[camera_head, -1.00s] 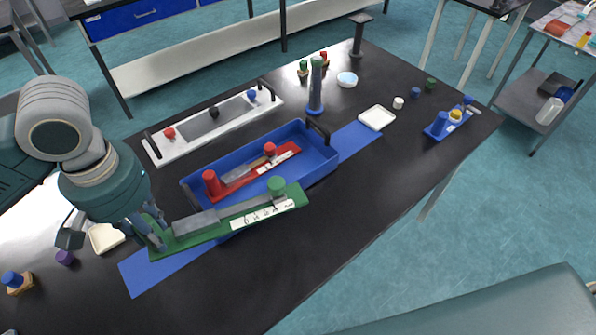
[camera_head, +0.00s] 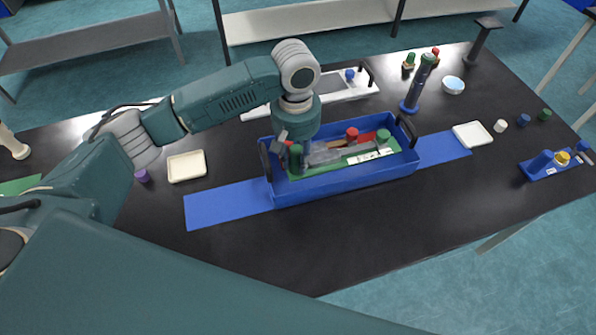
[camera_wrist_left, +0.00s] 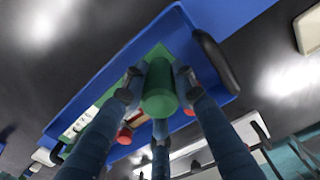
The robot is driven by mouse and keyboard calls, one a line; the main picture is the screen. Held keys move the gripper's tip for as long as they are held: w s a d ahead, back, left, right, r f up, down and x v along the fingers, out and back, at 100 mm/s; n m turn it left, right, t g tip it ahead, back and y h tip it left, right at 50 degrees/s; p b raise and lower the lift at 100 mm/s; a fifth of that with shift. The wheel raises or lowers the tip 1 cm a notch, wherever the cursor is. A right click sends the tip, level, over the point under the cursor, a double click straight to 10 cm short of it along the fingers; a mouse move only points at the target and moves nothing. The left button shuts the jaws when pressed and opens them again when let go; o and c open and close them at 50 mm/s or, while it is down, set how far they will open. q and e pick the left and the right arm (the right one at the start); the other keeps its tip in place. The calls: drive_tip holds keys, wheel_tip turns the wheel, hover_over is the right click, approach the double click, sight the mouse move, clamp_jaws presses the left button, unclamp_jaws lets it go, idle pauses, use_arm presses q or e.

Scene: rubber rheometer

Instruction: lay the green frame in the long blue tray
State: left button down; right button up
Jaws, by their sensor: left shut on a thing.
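My left gripper (camera_head: 290,150) is at the tray's left end, shut on the frame's near green post. In the left wrist view the fingers close around this green post (camera_wrist_left: 160,90), with the blue tray rim (camera_wrist_left: 110,72) beside it. The red frame (camera_head: 367,137) lies behind the green one in the tray, partly hidden. Whether the green frame rests on the tray floor I cannot tell. My right gripper is out of view.
The tray stands across a blue strip (camera_head: 228,203), with dark handles at both ends. A white board (camera_head: 342,88) lies behind it. A cream dish (camera_head: 187,166) is to the left, a blue post (camera_head: 415,90) behind right. The front table is clear.

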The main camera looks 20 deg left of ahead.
sight(297, 149)
use_arm(q)
wheel_tip(297, 149, down, 3)
wheel_tip(297, 149, down, 4)
drive_tip(key=shift+f+p, duration=0.1)
drive_tip(key=shift+p, duration=0.25)
drive_tip(key=c, duration=1.4)
unclamp_jaws()
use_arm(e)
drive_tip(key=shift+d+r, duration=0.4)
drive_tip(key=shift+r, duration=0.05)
use_arm(q)
wheel_tip(297, 149, up, 11)
drive_tip(key=shift+f+b, duration=0.1)
drive_tip(key=shift+b, duration=0.9)
drive_tip(key=shift+s+r, duration=0.1)
drive_tip(key=shift+r, duration=0.55)
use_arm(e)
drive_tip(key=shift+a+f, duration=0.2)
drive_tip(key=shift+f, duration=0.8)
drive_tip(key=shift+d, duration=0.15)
